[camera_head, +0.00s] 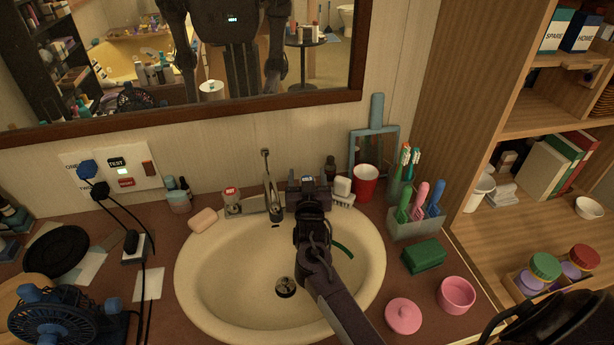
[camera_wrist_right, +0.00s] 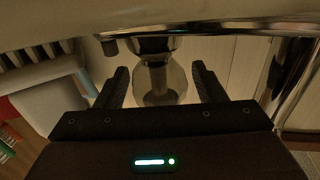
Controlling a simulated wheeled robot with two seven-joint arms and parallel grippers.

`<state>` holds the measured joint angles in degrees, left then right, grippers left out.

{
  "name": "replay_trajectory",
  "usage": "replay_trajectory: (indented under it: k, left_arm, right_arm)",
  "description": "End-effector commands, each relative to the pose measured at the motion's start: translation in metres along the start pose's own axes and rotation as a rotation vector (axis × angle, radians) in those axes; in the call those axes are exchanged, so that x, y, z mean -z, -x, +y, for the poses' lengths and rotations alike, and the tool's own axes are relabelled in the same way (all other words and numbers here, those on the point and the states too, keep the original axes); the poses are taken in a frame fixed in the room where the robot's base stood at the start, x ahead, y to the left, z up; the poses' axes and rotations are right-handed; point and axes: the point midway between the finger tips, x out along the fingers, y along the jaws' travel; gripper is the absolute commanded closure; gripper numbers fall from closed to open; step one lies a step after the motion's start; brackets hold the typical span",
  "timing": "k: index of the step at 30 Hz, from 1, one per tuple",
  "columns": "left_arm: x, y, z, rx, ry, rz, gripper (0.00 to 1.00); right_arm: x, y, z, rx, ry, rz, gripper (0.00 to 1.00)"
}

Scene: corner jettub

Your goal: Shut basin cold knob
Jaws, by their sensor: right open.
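The cream oval basin (camera_head: 215,275) is set in the brown counter, with a metal spout (camera_head: 270,190) at its back edge. The hot knob (camera_head: 231,200), with a red cap, stands left of the spout. My right gripper (camera_head: 308,188) is over the basin's back edge, right of the spout, and hides most of the cold knob in the head view. In the right wrist view the clear, rounded cold knob (camera_wrist_right: 160,82) lies between the two fingers of my open right gripper (camera_wrist_right: 160,90). My left gripper is not in view.
A white brush (camera_head: 342,192) and a red cup (camera_head: 365,182) stand close right of my gripper. A soap bar (camera_head: 203,220) lies left of the hot knob. A mirror (camera_head: 300,98) hangs behind.

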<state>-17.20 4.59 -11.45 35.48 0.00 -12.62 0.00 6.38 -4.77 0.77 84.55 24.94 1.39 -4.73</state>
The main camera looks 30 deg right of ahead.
Motion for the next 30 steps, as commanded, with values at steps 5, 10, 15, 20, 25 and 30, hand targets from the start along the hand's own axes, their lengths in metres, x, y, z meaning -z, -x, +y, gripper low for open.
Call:
replay_trajectory:
  k: [5, 10, 15, 20, 25, 30]
  left_arm:
    - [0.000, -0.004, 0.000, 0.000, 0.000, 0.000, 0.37]
    - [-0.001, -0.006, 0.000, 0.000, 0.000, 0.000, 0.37]
    - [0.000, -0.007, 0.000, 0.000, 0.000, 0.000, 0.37]
    - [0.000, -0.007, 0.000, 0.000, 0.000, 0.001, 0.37]
    - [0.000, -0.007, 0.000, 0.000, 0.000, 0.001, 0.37]
    - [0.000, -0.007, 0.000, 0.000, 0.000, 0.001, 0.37]
  right_arm:
    - [-0.003, 0.030, 0.000, 0.000, 0.000, -0.003, 0.37]
    - [-0.002, 0.057, 0.000, 0.000, 0.000, -0.003, 0.37]
    - [-0.001, 0.070, 0.000, -0.001, 0.000, -0.002, 0.37]
    - [0.000, 0.072, 0.000, -0.001, 0.000, -0.001, 0.37]
    - [0.000, 0.072, 0.000, -0.001, 0.000, -0.001, 0.37]
    - [0.000, 0.072, 0.000, -0.001, 0.000, -0.001, 0.37]
